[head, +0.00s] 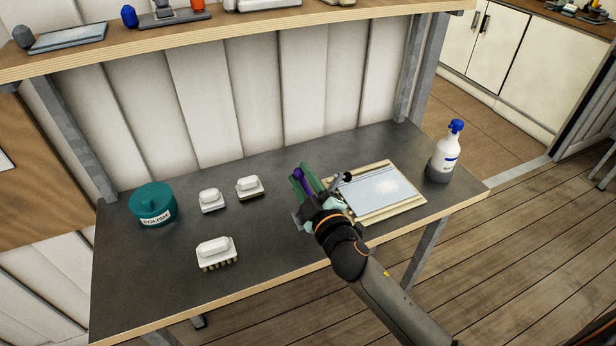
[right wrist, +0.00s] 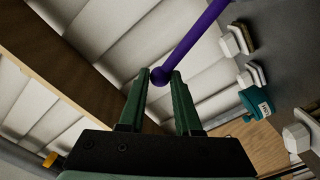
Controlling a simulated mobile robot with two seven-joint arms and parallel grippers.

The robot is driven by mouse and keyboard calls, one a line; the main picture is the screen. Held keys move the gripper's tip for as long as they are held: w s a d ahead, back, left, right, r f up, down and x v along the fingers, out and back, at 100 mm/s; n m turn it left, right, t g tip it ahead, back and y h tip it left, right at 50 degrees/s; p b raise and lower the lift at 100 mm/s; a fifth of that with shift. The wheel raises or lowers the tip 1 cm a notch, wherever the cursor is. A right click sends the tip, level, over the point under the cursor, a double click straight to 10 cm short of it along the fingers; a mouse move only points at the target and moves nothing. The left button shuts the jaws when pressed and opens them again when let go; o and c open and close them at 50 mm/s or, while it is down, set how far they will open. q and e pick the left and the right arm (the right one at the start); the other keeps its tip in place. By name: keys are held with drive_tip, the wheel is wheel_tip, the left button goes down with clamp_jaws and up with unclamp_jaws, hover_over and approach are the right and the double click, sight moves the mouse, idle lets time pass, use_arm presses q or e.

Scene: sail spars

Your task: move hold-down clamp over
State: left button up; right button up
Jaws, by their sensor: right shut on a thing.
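My right gripper (head: 303,184) has green fingers and is above the table, by the left edge of a framed pale board (head: 385,190). In the right wrist view its fingers (right wrist: 162,78) are shut on the ball end of a purple rod (right wrist: 200,32), which runs up and away. Only a short purple piece shows between the fingers in the head view. A small metal lever with a dark knob (head: 347,176) stands at the board's left edge; it looks like part of the hold-down clamp. My gripper hides its lower part, and I cannot tell whether the purple rod joins it.
A spray bottle (head: 445,152) stands right of the board. Several white-backed brushes (head: 215,250) and a teal polish tub (head: 152,204) are on the left part of the dark table (head: 150,290). A wooden shelf (head: 200,42) crosses above the back. The front middle is clear.

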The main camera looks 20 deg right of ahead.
drive_tip(key=shift+s+a+f, duration=0.1)
drive_tip(key=shift+a+f, duration=0.35)
drive_tip(key=shift+a, duration=0.35)
drive_tip(key=a+f+b, duration=0.1)
drive_tip(key=a+b, duration=0.2)
drive_tip(key=shift+f, duration=0.4)
drive_tip(key=shift+d, duration=0.1)
